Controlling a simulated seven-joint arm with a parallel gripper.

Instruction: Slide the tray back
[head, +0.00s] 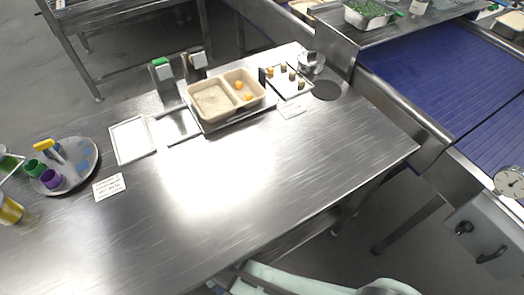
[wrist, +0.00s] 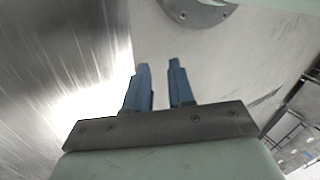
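A beige tray (head: 237,109) with two compartments stands at the back middle of the steel table in the head view. Its left compartment holds pale, rice-like grains. Its right compartment holds a few small orange pieces. It rests on a flat metal base (head: 240,118) that shows along its front edge. My gripper (wrist: 159,68) shows in the wrist view with its two blue fingers apart and nothing between them. The tray is not in the wrist view. In the head view only part of my pale green arm shows at the bottom edge, far from the tray.
A white-framed panel (head: 131,139) and a dark panel (head: 175,126) lie left of the tray. A small plate (head: 301,92) with several pieces and a dark disc (head: 327,90) are to its right. A round tray (head: 83,155) with cups is far left. The table's (head: 290,165) middle is clear.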

